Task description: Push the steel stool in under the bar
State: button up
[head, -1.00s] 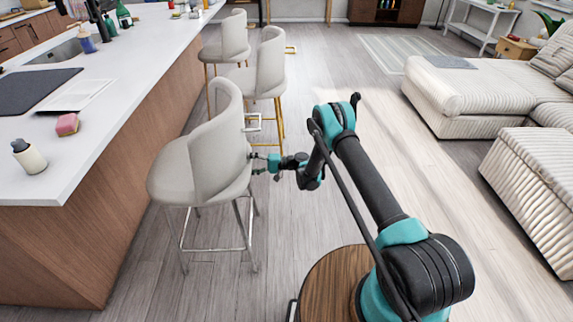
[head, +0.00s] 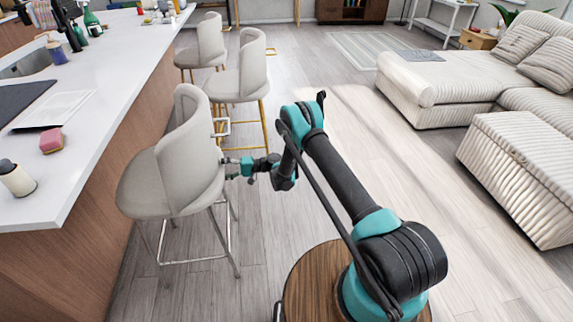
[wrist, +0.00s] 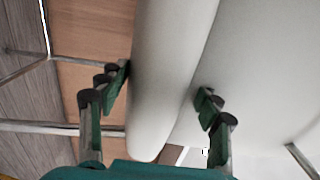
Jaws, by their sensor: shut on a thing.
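The steel stool (head: 190,160) has a pale grey seat, a curved back and silver legs. It stands upright on the floor beside the bar (head: 110,150), its back toward the room. In the head view its seat's left edge is close to the bar's side. My gripper (head: 226,166) is at the right side of the stool's back, shut on it. In the wrist view the fingers (wrist: 162,97) lie on both sides of the pale edge of the back (wrist: 165,60). The contact surfaces are partly hidden.
Two pale stools with gold legs (head: 243,80) (head: 203,45) stand farther along the bar. A striped sofa (head: 440,85) and ottoman (head: 520,165) are at the right. The floor between (head: 370,150) is clear.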

jog(key=shift+d+f, duration=0.1)
jog(key=o, duration=1.9)
jog(key=v, duration=1.2)
jog(key=shift+d, duration=0.1)
